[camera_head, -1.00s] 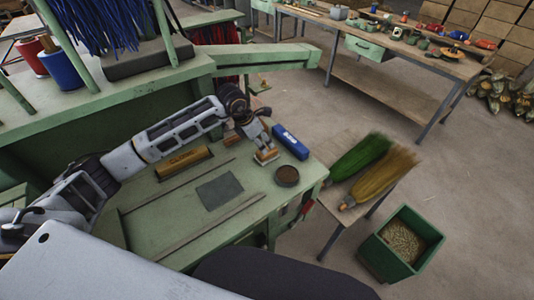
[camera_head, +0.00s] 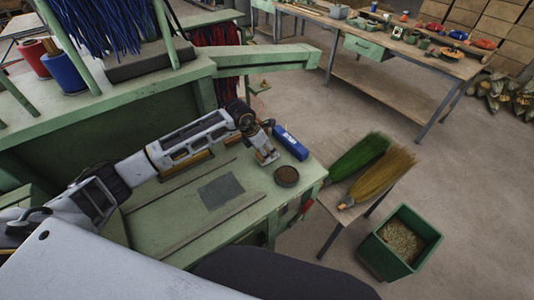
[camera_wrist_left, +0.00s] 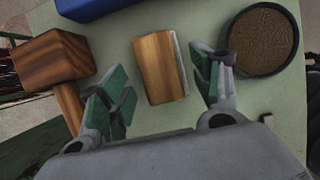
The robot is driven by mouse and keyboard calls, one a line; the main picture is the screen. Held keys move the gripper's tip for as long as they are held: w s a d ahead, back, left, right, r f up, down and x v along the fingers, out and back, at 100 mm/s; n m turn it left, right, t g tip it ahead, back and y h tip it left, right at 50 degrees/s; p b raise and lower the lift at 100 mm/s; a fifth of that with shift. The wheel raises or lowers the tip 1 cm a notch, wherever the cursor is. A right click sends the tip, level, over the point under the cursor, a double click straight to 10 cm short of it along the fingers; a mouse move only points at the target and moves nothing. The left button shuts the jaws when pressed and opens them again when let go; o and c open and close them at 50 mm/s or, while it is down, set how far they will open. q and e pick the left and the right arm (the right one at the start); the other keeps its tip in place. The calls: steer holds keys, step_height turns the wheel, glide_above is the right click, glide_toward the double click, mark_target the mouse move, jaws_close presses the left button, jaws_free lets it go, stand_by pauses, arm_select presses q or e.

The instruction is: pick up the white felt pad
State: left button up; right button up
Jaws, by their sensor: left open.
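A wooden block (camera_wrist_left: 158,68) with a thin pale, whitish layer along its right side lies on the green bench; this layer looks like the white felt. My left gripper (camera_wrist_left: 163,92) is open, with green-padded fingers on either side of the block in the left wrist view. No finger visibly touches it. In the head view, my left gripper (camera_head: 267,159) is low over the bench, near the blue box, and largely hides the block. My right gripper does not show.
A wooden mallet (camera_wrist_left: 52,62) lies left of the block in the wrist view. A round dark tin (camera_head: 286,176) and a blue box (camera_head: 290,142) are close by. A grey mat (camera_head: 220,191) lies flat. Green and yellow brooms (camera_head: 376,175) rest on a side table.

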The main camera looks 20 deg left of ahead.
arm_select(q)
steer(key=shift+x, duration=1)
steer(key=c, duration=1.1)
steer(key=shift+r, duration=0.1)
step_height(320, 180, up, 10)
steer(key=shift+b, duration=0.85)
steer(key=o, duration=0.4)
steer(key=shift+c, duration=1.5)
